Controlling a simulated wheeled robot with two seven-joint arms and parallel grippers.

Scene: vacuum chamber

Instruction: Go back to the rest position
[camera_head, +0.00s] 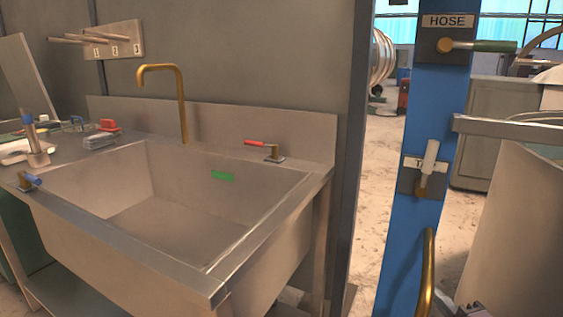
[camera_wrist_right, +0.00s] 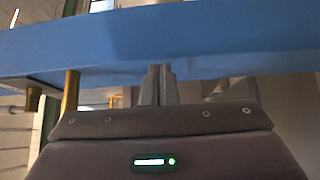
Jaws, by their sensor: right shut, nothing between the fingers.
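My right gripper (camera_wrist_right: 158,84) shows in the right wrist view with its two grey fingers together and nothing between them. A blue beam (camera_wrist_right: 180,40) runs across that view just beyond the fingertips; I cannot tell whether they touch it. In the head view only a small dark part of my right gripper (camera_head: 470,309) shows at the bottom edge, right of the blue post (camera_head: 400,240) and its brass pipe (camera_head: 428,275). My left gripper is not in view.
A steel sink (camera_head: 215,205) with a brass spout (camera_head: 182,100) and a red-handled valve (camera_head: 265,147) fills the left. The post carries a green-handled HOSE valve (camera_head: 480,46) and a white-handled valve (camera_head: 428,165). A large metal vessel (camera_head: 515,220) stands at right. Open floor shows behind.

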